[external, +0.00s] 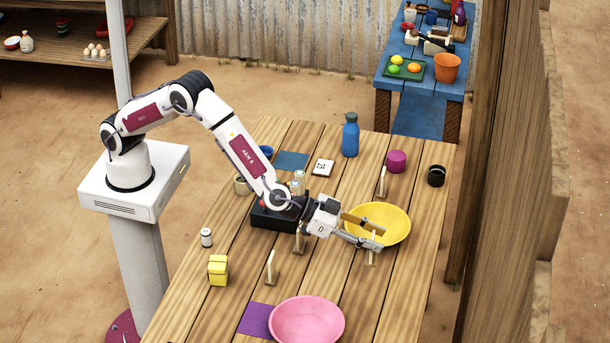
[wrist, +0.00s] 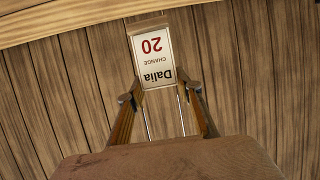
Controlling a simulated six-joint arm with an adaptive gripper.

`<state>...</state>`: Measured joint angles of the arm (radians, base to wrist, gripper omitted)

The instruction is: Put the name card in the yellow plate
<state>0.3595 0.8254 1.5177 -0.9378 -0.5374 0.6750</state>
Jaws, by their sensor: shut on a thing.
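The name card (wrist: 155,60) is white with "Dalia", "CHANGE" and a red 20, on a tan backing; it shows upside down in the wrist view. My gripper (wrist: 160,94) has its fingertips on both sides of the card's near end and is shut on it. In the external view my gripper (external: 376,238) is at the front of the yellow plate (external: 398,222), overlapping its near side. A small tan piece (external: 370,258) shows just below the fingertips, likely the card. I cannot tell whether it touches the table. The plate is a wide, shallow bowl.
Similar tan upright cards (external: 270,268) stand on the plank table, one behind the plate (external: 381,183). A pink bowl (external: 306,322) is at the front. A blue bottle (external: 350,136), magenta pot (external: 396,161) and black cup (external: 436,175) stand behind the plate.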

